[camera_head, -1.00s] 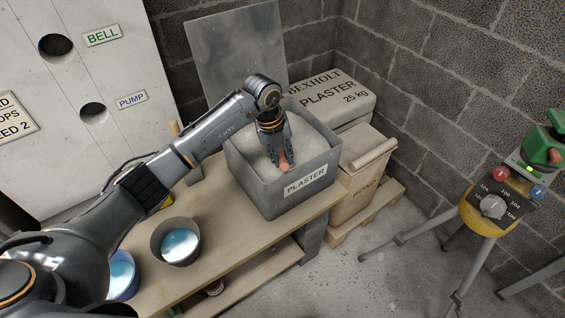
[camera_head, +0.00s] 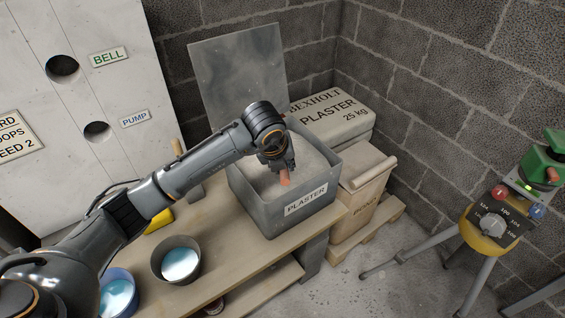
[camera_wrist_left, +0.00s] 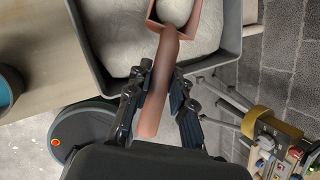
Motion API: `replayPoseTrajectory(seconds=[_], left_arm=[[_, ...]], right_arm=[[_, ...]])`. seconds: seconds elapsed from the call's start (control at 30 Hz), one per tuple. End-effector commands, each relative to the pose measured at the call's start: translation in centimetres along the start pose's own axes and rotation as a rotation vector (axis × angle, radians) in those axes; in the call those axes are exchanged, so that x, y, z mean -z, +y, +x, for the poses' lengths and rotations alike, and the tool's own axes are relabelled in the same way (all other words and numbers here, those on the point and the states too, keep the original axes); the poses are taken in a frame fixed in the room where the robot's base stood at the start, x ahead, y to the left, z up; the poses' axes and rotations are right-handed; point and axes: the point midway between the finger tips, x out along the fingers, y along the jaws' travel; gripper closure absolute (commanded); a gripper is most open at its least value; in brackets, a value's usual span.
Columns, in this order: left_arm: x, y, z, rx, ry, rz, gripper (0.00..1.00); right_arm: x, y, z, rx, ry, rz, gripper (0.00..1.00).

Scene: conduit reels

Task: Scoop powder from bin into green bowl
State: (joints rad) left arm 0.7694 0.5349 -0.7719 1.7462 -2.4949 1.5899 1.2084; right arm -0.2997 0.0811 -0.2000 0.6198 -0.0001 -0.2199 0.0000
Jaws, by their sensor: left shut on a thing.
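My left gripper (camera_head: 280,168) is over the grey bin (camera_head: 296,226) marked PLASTER, which is full of pale powder (camera_head: 250,172). It also shows in the left wrist view (camera_wrist_left: 158,85), shut on the reddish-brown handle of a scoop (camera_wrist_left: 156,100). The scoop's head, at the top of that view, holds pale powder (camera_wrist_left: 174,10). In the head view only the handle end (camera_head: 285,178) shows. A dark bowl (camera_head: 157,272) with bright bluish contents stands on the bench, beside a blue bowl (camera_head: 131,304). I see no clearly green bowl. My right gripper is out of view.
The bowls and bin stand on a wooden bench (camera_head: 222,250). A grey sheet (camera_head: 235,70) stands behind the bin. A plaster sack (camera_head: 330,115) and wooden box (camera_head: 360,210) are to its right. A tripod with a control box (camera_head: 490,232) stands farther right.

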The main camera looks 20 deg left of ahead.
Motion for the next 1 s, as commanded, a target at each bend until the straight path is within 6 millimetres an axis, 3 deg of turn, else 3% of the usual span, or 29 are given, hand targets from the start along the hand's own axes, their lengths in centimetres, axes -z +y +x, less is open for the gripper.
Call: replayPoseTrajectory(seconds=[0.5,1.0], left_arm=[[1.5,-1.0,-5.7,0.009,-0.066,0.014,1.00],[1.9,-1.1,-6.7,0.009,-0.074,0.014,1.00]], right_arm=[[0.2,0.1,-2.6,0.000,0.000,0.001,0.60],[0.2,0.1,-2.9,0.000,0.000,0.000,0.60]])
